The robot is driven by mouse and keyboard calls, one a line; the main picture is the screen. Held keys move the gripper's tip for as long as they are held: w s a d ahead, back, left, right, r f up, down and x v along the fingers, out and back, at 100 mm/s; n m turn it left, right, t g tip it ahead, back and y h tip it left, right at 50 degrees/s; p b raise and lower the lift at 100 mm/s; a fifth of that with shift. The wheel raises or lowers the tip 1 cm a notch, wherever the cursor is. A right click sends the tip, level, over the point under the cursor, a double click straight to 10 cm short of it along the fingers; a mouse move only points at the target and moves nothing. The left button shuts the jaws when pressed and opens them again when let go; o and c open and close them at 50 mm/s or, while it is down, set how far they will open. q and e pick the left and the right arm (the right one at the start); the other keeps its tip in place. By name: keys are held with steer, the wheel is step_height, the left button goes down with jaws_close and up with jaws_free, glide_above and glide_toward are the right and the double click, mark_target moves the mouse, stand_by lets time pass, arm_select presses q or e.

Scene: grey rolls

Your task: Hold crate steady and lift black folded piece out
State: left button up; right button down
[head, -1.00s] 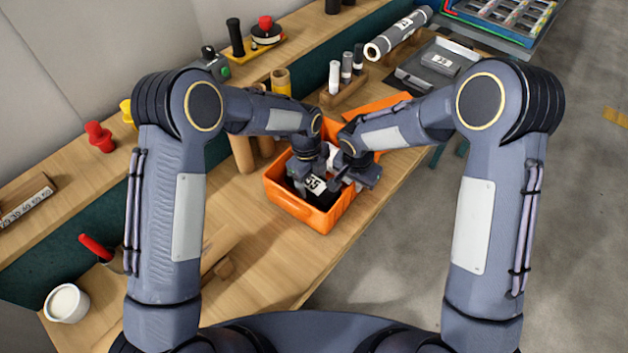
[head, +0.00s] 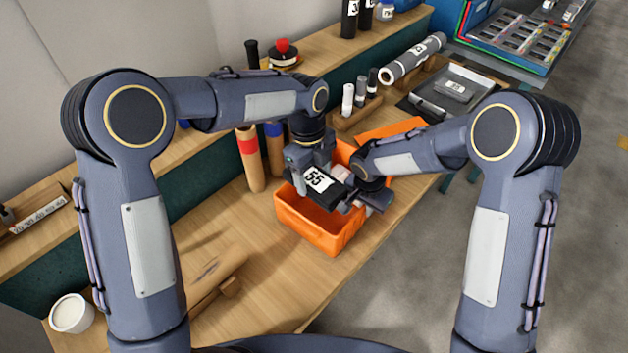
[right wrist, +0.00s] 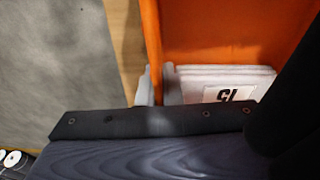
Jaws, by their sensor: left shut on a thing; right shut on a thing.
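The black folded piece (head: 345,192) with a white "55" label hangs in my left gripper (head: 312,176). That gripper is shut on it and holds it above the orange crate (head: 318,234). My right gripper (head: 366,197) is at the crate's right side. In the right wrist view its pale fingertips (right wrist: 156,90) are shut on the crate's orange wall (right wrist: 152,40), one on each side. A white folded piece (right wrist: 215,80) with a printed label lies inside the crate. My arms hide part of the crate's far side in the head view.
The crate stands on a wooden bench (head: 265,290) near its right edge. Cardboard tubes (head: 250,160) stand behind it to the left. A grey roll (head: 412,58) and a dark tray (head: 452,88) lie further back. A white cup (head: 72,314) is at the front left.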

steer(key=c, duration=1.5)
jaws_free()
steer(key=r, duration=0.4)
steer(key=s+r, duration=0.1)
steer(key=r, duration=0.3)
steer(key=a+r, duration=0.1)
steer(key=r, duration=0.2)
steer(key=shift+s+r, duration=0.2)
steer(key=shift+r, duration=0.2)
steer(key=shift+s, duration=0.1)
